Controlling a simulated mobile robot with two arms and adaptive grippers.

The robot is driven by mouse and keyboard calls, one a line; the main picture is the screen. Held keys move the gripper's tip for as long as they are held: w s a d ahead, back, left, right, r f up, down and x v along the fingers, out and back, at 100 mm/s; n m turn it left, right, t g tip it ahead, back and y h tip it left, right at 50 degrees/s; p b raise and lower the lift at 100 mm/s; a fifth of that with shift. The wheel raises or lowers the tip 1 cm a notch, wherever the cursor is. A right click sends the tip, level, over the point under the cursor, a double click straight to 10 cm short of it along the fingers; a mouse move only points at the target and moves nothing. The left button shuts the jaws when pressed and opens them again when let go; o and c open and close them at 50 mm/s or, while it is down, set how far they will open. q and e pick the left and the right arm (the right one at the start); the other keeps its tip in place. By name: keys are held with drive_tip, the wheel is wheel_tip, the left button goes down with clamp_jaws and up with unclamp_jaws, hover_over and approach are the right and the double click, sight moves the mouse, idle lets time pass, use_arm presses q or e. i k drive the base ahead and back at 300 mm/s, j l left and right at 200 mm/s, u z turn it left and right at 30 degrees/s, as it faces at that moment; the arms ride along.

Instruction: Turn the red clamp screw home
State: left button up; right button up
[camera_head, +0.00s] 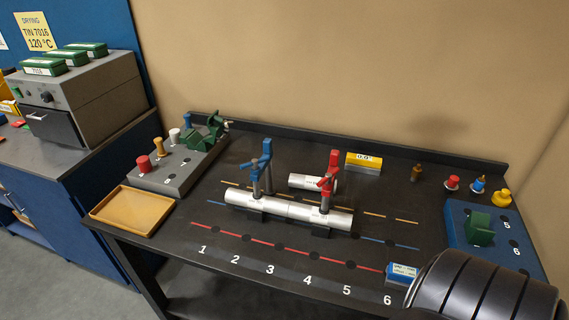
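How far the screw is turned in cannot be told. A blue clamp (266,158) stands the same way over the left part of the cylinders. Neither of my grippers is in view, and nothing touches the red clamp.
A shorter silver cylinder (303,181) and a yellow block (364,162) lie behind the clamps. A tan tray (133,210) is at left, a blue board (470,234) at right. A large dark rounded body covers the lower right corner. The numbered front strip is mostly clear.

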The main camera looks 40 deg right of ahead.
sight(327, 180)
drive_tip(key=i+j+z, duration=0.1)
drive_tip(key=z, duration=0.35)
drive_tip(key=j+z, duration=0.25)
drive_tip(key=z, duration=0.25)
drive_tip(key=j+z, duration=0.25)
drive_tip(key=z, duration=0.2)
drive_tip(key=i, duration=0.05)
